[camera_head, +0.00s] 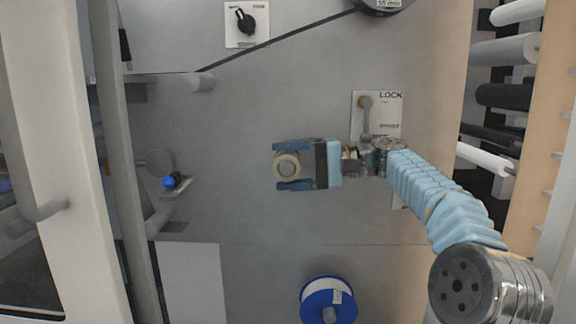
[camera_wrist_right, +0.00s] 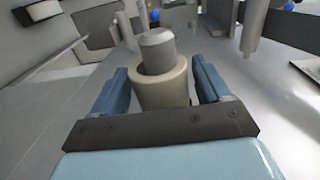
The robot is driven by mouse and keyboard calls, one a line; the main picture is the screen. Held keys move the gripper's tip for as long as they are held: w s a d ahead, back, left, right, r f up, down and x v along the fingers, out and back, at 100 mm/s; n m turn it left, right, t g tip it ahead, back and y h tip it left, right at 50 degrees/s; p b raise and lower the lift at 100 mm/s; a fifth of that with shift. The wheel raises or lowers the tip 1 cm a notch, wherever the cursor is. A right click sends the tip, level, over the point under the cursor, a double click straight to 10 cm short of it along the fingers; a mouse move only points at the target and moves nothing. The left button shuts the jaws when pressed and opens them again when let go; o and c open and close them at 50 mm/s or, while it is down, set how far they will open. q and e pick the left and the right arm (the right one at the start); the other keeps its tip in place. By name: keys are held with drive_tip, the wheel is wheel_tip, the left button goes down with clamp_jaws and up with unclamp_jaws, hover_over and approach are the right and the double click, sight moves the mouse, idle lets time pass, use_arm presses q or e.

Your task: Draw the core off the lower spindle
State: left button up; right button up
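A pale beige core (camera_head: 287,166) sits around a grey spindle that sticks out from the grey machine panel. In the right wrist view the core (camera_wrist_right: 160,92) is a short thick ring, and the rounded spindle end (camera_wrist_right: 157,50) stands out of it. My right gripper (camera_head: 293,166) reaches in from the right with its blue fingers above and below the core in the head view. In the right wrist view the fingers (camera_wrist_right: 165,86) straddle the core, with narrow gaps seeming to show on both sides. The gripper looks open. My left gripper is not in view.
A blue-rimmed white spool (camera_head: 328,301) is at the bottom. A LOCK plate with a lever (camera_head: 366,118) is just above my right wrist. A roller (camera_head: 201,82), black knob (camera_head: 246,20) and blue-ended handle (camera_head: 170,183) stand out from the panel. Stored rolls (camera_head: 505,50) are at right.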

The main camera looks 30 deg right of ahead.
sight(288, 169)
drive_tip(key=c, duration=0.9)
drive_tip(key=shift+s+a+f, duration=0.1)
drive_tip(key=shift+s, duration=0.1)
drive_tip(key=shift+s+a+b, duration=0.1)
drive_tip(key=shift+s+b, duration=0.05)
drive_tip(key=shift+b, duration=0.2)
drive_tip(key=shift+s+a+b, duration=0.2)
drive_tip(key=shift+s+b, duration=0.1)
drive_tip(key=shift+s+a, duration=0.1)
drive_tip(key=shift+s, duration=0.1)
drive_tip(key=shift+s+a+b, duration=0.2)
drive_tip(key=shift+s+b, duration=0.1)
drive_tip(key=shift+b, duration=0.1)
drive_tip(key=shift+s+a, duration=0.1)
drive_tip(key=shift+s, duration=0.05)
drive_tip(key=shift+r, duration=0.2)
